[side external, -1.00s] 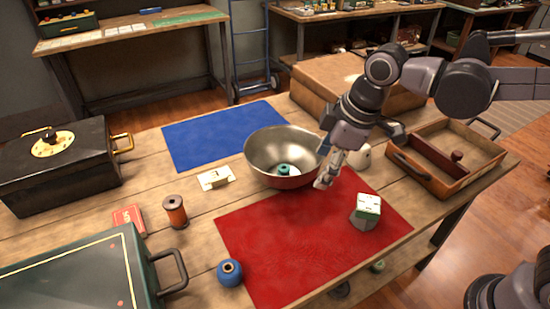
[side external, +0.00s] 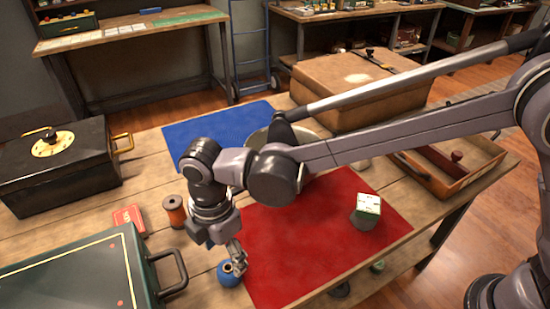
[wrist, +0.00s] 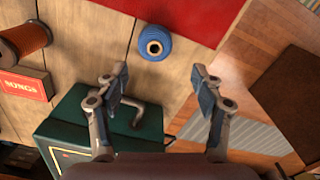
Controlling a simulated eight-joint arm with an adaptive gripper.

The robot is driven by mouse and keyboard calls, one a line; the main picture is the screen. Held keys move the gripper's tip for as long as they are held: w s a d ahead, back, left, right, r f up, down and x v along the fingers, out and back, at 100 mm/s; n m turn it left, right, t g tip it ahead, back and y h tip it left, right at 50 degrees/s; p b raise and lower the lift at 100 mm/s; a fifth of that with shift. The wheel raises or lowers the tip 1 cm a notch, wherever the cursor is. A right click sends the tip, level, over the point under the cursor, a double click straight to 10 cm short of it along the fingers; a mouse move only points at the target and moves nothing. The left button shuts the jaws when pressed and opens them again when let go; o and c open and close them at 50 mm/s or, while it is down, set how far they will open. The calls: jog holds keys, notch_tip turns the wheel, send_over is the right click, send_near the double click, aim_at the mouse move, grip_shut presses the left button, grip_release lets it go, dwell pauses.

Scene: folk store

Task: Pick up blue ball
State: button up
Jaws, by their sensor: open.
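The blue ball (side external: 229,274) looks like a round ball of blue yarn with a pale ringed hole on top. It rests on the wooden table at the left edge of the red mat (side external: 285,260). In the wrist view the blue ball (wrist: 155,43) lies ahead of the fingertips, roughly between their lines. My gripper (side external: 238,262) is just above and beside the ball in the side view, covering part of it. In the wrist view my gripper (wrist: 160,72) has its fingers spread with nothing between them. Contact with the ball cannot be seen.
A green case (side external: 85,275) with a dark handle stands left of the ball. A thread spool (side external: 175,212) and red box (side external: 129,219) lie behind it. My arm partly hides the metal bowl (side external: 258,138). A green-and-white block (side external: 367,207) sits on the red mat.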

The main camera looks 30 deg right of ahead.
aim_at(229, 270)
jog(key=shift+w+d+f, duration=0.1)
jog(key=shift+f, duration=1.95)
jog(key=shift+w+d+f, duration=0.1)
jog(key=shift+f, duration=1.9)
jog(key=c, duration=0.8)
